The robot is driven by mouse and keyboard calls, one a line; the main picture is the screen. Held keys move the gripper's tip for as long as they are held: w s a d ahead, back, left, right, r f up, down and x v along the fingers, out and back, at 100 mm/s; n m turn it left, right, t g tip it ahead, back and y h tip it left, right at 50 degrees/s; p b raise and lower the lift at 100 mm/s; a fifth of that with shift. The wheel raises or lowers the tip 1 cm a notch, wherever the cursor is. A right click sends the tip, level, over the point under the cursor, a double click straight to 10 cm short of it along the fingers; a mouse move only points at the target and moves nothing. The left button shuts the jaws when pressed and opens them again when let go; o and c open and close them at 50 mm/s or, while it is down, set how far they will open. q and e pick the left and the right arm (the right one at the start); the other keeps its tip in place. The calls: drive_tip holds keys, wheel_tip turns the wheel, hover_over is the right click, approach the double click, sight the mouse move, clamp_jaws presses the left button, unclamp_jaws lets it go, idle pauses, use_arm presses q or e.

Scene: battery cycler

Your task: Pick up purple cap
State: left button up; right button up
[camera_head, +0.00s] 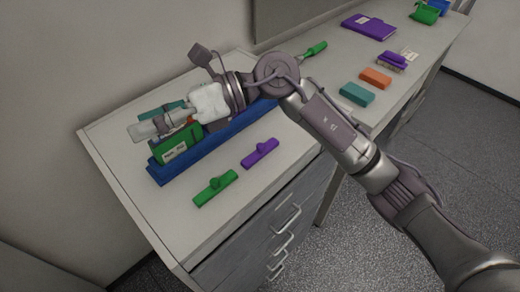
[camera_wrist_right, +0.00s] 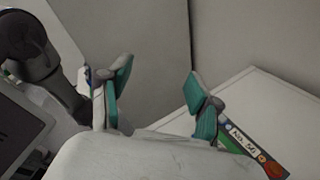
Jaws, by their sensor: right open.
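The purple cap (camera_head: 260,154), a flat bar with a small knob on top, lies on the white desk in front of the blue tray (camera_head: 212,148). It does not show in the right wrist view. My right gripper (camera_head: 157,118) is above the left end of the tray, left of the purple cap and well apart from it. In the right wrist view its two teal-padded fingers (camera_wrist_right: 157,88) are spread with nothing between them. My left gripper is not in view.
A green battery (camera_head: 177,149) stands in the tray below my right gripper. A green cap (camera_head: 215,187) lies near the desk's front edge. A teal block (camera_head: 357,93) and an orange block (camera_head: 376,78) lie farther right. The front left desk corner is clear.

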wheel_tip(320, 180, down, 4)
drive_tip(key=w+d+n+t+h, duration=0.1)
drive_tip(key=w+d+n+h, duration=0.1)
drive_tip(key=h, duration=0.3)
drive_tip(key=t+h, duration=0.5)
drive_tip(key=h, duration=0.5)
hover_over(261, 145)
wheel_tip(261, 145, down, 2)
drive_tip(key=f, duration=0.2)
drive_tip(key=f+p, duration=0.1)
drive_tip(key=f, duration=0.2)
drive_tip(key=f+p, duration=0.1)
drive_tip(key=f, duration=0.1)
drive_tip(key=shift+a+f, duration=0.25)
drive_tip(key=shift+a, duration=0.1)
drive_tip(key=f+p, duration=0.2)
drive_tip(key=f, duration=0.1)
drive_tip(key=f+p, duration=0.1)
drive_tip(key=f, duration=0.1)
drive_tip(key=shift+s+d, duration=0.1)
drive_tip(key=shift+d, duration=0.25)
drive_tip(key=shift+f, duration=0.15)
drive_tip(key=c, duration=1.1)
